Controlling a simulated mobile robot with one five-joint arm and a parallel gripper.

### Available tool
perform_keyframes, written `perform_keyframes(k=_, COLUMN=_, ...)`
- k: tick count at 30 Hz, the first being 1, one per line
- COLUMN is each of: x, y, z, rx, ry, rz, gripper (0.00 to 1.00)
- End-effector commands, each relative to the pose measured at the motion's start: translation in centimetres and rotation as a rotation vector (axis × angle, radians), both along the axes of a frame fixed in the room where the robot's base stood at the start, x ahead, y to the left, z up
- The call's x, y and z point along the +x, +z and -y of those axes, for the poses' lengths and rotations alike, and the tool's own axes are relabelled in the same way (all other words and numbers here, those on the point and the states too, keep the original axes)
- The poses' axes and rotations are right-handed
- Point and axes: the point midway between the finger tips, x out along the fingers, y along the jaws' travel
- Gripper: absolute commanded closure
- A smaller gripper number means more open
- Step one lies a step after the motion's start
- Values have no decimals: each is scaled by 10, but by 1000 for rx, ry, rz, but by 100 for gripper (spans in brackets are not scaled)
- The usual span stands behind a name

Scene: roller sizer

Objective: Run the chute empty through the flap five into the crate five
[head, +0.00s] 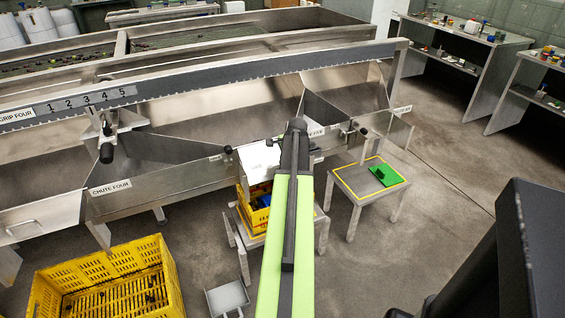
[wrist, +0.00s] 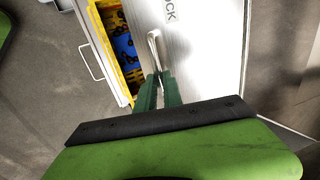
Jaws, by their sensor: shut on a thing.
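My gripper (wrist: 158,82) has its green fingers closed on a bare metal handle (wrist: 155,48) in the wrist view. The handle stands on a pale metal plate (wrist: 205,60) whose partly cut label ends in "OCK". In the head view a bright tilted plate (head: 258,160), apparently the flap, hangs at the chute's front beside my arm. My arm hides the gripper there. A yellow crate (head: 246,222) with blue inside stands below; it also shows in the wrist view (wrist: 97,25), holding dark pieces on blue. The steel chute (head: 262,108) behind my arm shows no pieces on its visible floor.
A larger yellow crate (head: 48,290) with dark pieces stands on the floor at lower left, near chute four (head: 115,187). A low table (head: 342,208) with a yellow outline and a green object (head: 385,176) stands right of my arm.

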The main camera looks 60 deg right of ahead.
Motion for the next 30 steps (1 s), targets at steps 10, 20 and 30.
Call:
perform_keyframes(k=10, x=8, y=5, z=0, rx=-14, ry=5, rz=7, gripper=100)
perform_keyframes(k=20, x=12, y=5, z=-4, rx=-13, ry=11, rz=9, gripper=74)
perform_keyframes(k=30, x=11, y=5, z=-5, rx=-11, ry=12, rz=6, gripper=68)
